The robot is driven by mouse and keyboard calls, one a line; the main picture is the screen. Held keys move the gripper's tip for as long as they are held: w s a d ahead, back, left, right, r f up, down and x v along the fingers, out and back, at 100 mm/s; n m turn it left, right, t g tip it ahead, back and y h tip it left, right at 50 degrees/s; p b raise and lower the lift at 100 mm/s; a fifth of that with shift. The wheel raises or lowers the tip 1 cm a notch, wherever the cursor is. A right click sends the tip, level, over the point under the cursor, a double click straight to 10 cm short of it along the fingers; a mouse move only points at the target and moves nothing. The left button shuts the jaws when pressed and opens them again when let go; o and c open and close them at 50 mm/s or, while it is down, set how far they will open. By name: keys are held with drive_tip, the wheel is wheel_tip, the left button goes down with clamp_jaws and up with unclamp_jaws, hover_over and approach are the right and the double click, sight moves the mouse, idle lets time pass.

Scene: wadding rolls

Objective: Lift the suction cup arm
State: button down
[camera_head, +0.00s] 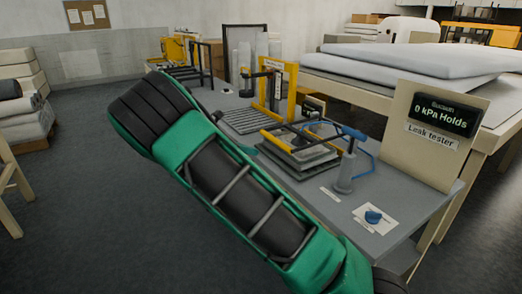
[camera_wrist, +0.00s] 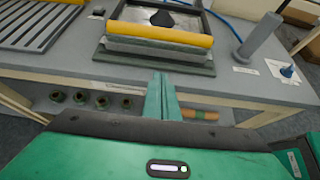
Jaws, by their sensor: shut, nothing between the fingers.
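The suction cup arm shows in the head view as a black and blue piece (camera_head: 353,132) on top of a grey post (camera_head: 344,172), on the near part of the grey bench. In the wrist view a black cone-shaped cup (camera_wrist: 162,18) sits over a framed pad behind a yellow bar (camera_wrist: 160,35), and the grey post (camera_wrist: 258,40) stands to the right. My gripper (camera_wrist: 162,78) is shut and empty, in front of the pad's near edge. It is apart from the cup and post. My green arm hides the gripper in the head view.
A blue knob (camera_head: 373,216) on a white card lies near the bench's front right. A Leak tester panel (camera_head: 436,132) reads "0 kPa Holds". A slotted plate (camera_wrist: 38,25) is at left. A lower shelf holds several dark green round parts (camera_wrist: 102,101).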

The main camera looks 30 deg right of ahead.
drive_tip(key=x, duration=0.9)
drive_tip(key=shift+s, duration=0.1)
drive_tip(key=shift+d+r, duration=0.2)
drive_tip(key=shift+d, duration=0.05)
drive_tip(key=shift+d+r, duration=0.15)
drive_tip(key=shift+r, duration=0.65)
drive_tip(key=shift+d+r, duration=0.15)
drive_tip(key=shift+r, duration=0.7)
